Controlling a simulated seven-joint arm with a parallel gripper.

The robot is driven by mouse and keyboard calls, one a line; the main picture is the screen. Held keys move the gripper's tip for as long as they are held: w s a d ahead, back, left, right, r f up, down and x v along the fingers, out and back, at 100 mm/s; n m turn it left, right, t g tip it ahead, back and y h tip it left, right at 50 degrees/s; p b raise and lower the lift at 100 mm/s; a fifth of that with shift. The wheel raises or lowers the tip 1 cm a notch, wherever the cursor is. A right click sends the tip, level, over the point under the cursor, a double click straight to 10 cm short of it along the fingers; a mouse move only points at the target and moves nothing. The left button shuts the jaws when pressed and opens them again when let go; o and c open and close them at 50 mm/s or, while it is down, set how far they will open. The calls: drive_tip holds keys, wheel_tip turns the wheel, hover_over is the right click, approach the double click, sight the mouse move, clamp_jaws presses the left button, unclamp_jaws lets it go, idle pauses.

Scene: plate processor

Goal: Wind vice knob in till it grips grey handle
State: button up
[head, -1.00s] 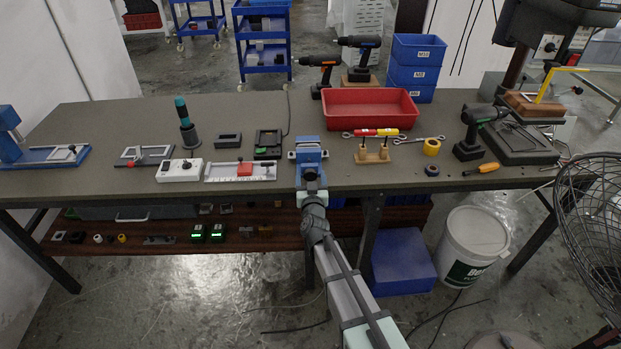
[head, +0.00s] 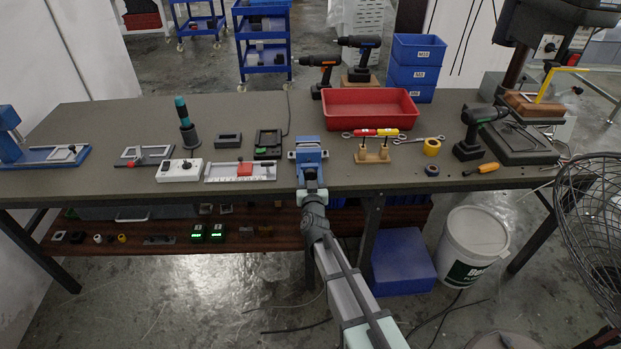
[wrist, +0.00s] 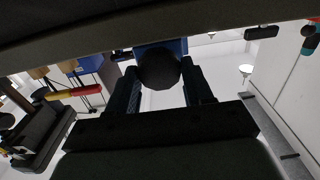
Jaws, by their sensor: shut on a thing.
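The blue vice (head: 308,150) stands at the front edge of the bench in the head view, with grey jaw parts across its top. Its dark round knob (wrist: 158,71) faces me in the wrist view, with a blue part of the vice behind it. My gripper (wrist: 160,82) has one finger on each side of the knob and is shut on it. In the head view my gripper (head: 311,184) reaches the vice from the front and hides the knob. I cannot clearly make out a grey handle between the jaws, nor any gap there.
The bench's front edge lies just under my gripper.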

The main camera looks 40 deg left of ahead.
drive_tip(key=shift+m, duration=2.2)
drive_tip(key=o, duration=1)
drive_tip(key=shift+d, duration=0.1)
drive_tip(key=v, duration=1.3)
drive_tip(key=shift+s+d, duration=0.25)
